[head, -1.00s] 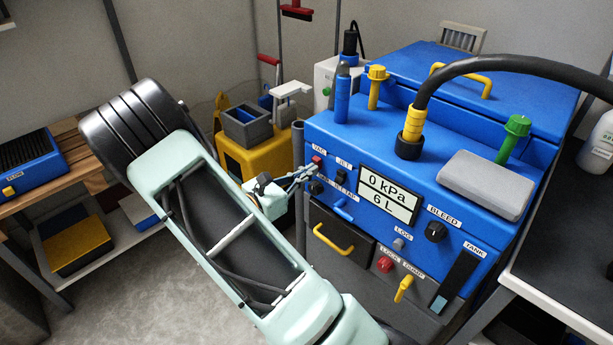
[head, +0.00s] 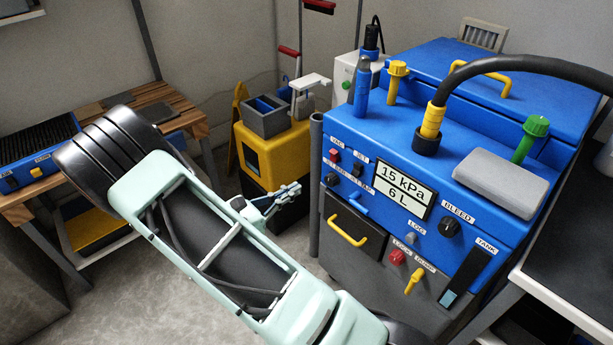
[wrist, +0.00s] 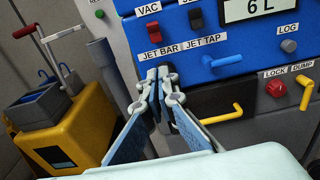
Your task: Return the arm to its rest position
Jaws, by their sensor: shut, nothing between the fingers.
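My gripper (head: 279,196) sticks out past the right edge of my pale green forearm in the head view, to the left of the blue machine (head: 462,150). In the wrist view my gripper (wrist: 160,75) has its fingertips together with nothing between them. The fingertips look apart from the machine front in the head view. The machine's display (head: 405,190) reads 15 kPa and 6 L. The red VAC switch (head: 334,156) and the dark JET switch (head: 357,169) are on the panel's left side.
A yellow cart (head: 272,150) with a grey bin stands behind my gripper. A grey vertical pipe (head: 315,190) rises between cart and machine. The machine's drawer with a yellow handle (head: 348,230) is closest to my gripper. A wooden bench (head: 180,108) stands at left; floor between is clear.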

